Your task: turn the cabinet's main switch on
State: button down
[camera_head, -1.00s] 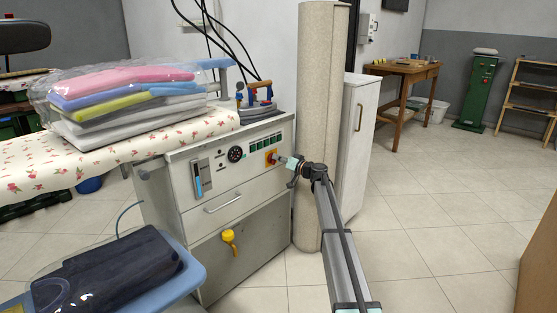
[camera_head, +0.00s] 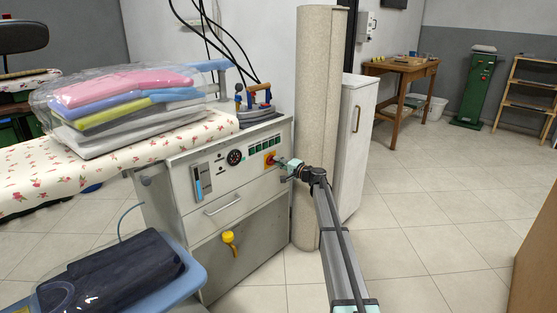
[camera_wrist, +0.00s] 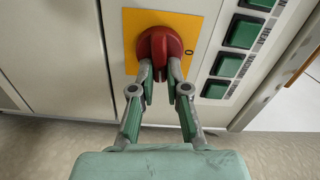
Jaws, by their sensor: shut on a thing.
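The cabinet (camera_head: 222,215) is a pale steam-ironing unit with a control panel on its front. Its main switch is a red rotary knob (camera_wrist: 158,45) on a yellow plate (camera_wrist: 199,24); a "0" mark shows at the knob's right. The fingertips cover the lower part of the knob.
Several green rectangular buttons (camera_wrist: 243,32) sit right of the switch. A gauge (camera_head: 235,157) and a drawer handle (camera_head: 222,205) are on the cabinet front. An iron (camera_head: 262,97) stands on top. A beige column-like roll (camera_head: 318,100) and a white cupboard (camera_head: 352,140) stand close to my arm.

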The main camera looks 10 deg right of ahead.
jog(key=shift+m+p, duration=0.4)
jog(key=shift+m, duration=0.4)
jog(key=shift+f, duration=0.1)
jog(key=c, duration=1.2)
grip_release()
jog(key=shift+o, duration=0.2)
jog(key=v, duration=1.2)
jog(key=shift+a, duration=0.1)
